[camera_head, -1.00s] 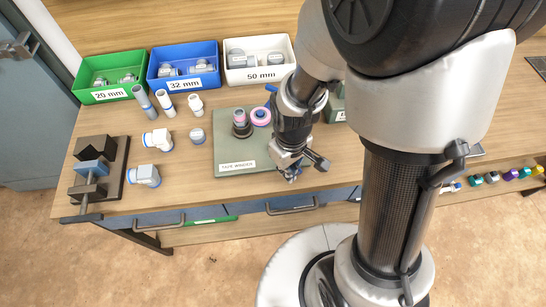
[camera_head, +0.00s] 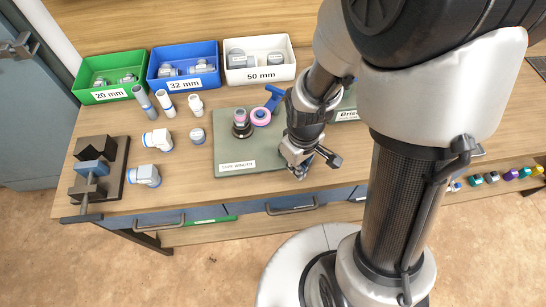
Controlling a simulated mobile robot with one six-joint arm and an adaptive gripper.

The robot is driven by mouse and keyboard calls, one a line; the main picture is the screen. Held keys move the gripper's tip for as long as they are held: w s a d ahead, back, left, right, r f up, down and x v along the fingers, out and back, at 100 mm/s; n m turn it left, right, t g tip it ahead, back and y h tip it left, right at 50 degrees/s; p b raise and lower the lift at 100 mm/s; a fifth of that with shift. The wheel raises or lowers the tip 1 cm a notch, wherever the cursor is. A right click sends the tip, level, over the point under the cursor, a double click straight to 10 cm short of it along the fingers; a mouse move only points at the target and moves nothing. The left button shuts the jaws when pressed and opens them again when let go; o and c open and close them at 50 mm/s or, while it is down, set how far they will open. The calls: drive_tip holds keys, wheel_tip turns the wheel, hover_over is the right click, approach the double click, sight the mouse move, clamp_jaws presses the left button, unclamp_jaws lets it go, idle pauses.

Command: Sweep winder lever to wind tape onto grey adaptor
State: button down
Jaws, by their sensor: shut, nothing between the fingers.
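The tape winder is a grey-green plate (camera_head: 228,168) labelled TAPE WINDER on the bench. The grey adaptor (camera_head: 241,126) stands on a dark round base on the plate, with a pinkish top. A pink tape roll (camera_head: 261,116) sits just right of it. The blue lever (camera_head: 274,97) shows behind and right of the roll, apart from my gripper. My gripper (camera_head: 299,173) points down at the plate's right front edge, shut and empty. My arm hides the plate's right side.
Green (camera_head: 93,95), blue (camera_head: 165,81) and white (camera_head: 250,76) bins line the back. A dark clamp with a blue block (camera_head: 92,172) is at the left end. Another labelled item (camera_head: 347,115) is partly behind my arm.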

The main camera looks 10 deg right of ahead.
drive_tip(key=shift+a, duration=0.1)
drive_tip(key=shift+s+a, duration=0.2)
drive_tip(key=shift+a, duration=0.3)
wheel_tip(320, 180, up, 7)
drive_tip(key=p, duration=0.6)
idle(0.6)
drive_tip(key=s+d+r+m+t, duration=0.1)
drive_tip(key=s+r, duration=0.3)
drive_tip(key=r, duration=0.7)
drive_tip(key=s+d+r+m+t, duration=0.1)
drive_tip(key=s+r+m+t, duration=0.2)
drive_tip(key=r, duration=0.8)
drive_tip(key=shift+s+d+r+m+t, duration=0.25)
drive_tip(key=shift+s+d+m+t, duration=0.1)
drive_tip(key=shift+s+m, duration=0.5)
